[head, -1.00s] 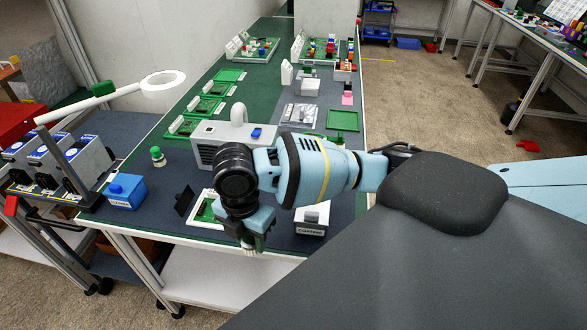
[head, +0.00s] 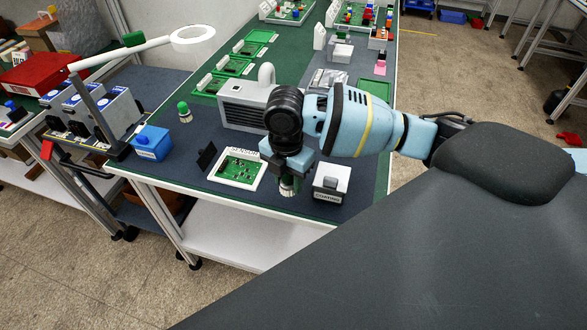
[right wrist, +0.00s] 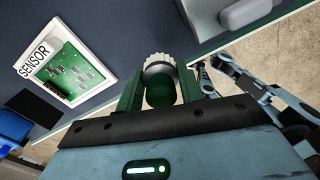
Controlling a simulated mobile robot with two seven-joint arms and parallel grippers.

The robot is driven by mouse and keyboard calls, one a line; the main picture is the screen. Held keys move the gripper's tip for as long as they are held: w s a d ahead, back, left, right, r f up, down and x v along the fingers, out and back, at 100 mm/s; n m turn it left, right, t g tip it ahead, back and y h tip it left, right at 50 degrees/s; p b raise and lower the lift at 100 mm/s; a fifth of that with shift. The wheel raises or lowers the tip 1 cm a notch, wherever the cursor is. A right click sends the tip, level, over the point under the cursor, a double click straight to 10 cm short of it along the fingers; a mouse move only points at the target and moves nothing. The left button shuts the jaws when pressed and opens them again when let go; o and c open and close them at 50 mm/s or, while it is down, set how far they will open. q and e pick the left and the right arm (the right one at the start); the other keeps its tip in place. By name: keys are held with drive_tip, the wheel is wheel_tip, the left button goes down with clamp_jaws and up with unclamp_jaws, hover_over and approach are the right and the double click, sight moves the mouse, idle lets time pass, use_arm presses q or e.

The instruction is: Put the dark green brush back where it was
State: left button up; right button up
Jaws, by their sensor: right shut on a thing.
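My right gripper (head: 286,172) is shut on the dark green brush (head: 289,187), over the near part of the bench. It lies between the white-framed SENSOR board and the COATING box. In the right wrist view the brush (right wrist: 160,86) sits between the two green fingers (right wrist: 160,92), its rounded green end toward the camera and its pale, ribbed end pointing away. Whether the brush touches the bench cannot be told.
The SENSOR board (head: 238,168) lies left of the gripper, and the COATING box (head: 331,184) stands right. The bench's front edge is close.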

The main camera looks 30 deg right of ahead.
drive_tip(key=w+d, duration=0.4)
drive_tip(key=shift+w+f, duration=0.1)
drive_tip(key=shift+f, duration=0.2)
drive_tip(key=shift+d, duration=0.15)
drive_tip(key=shift+w+d, duration=0.2)
drive_tip(key=shift+w, duration=0.05)
drive_tip(key=shift+f, duration=1.75)
drive_tip(key=shift+f, duration=0.1)
drive_tip(key=shift+f, duration=0.1)
drive_tip(key=o, duration=1)
drive_tip(key=shift+o, duration=0.2)
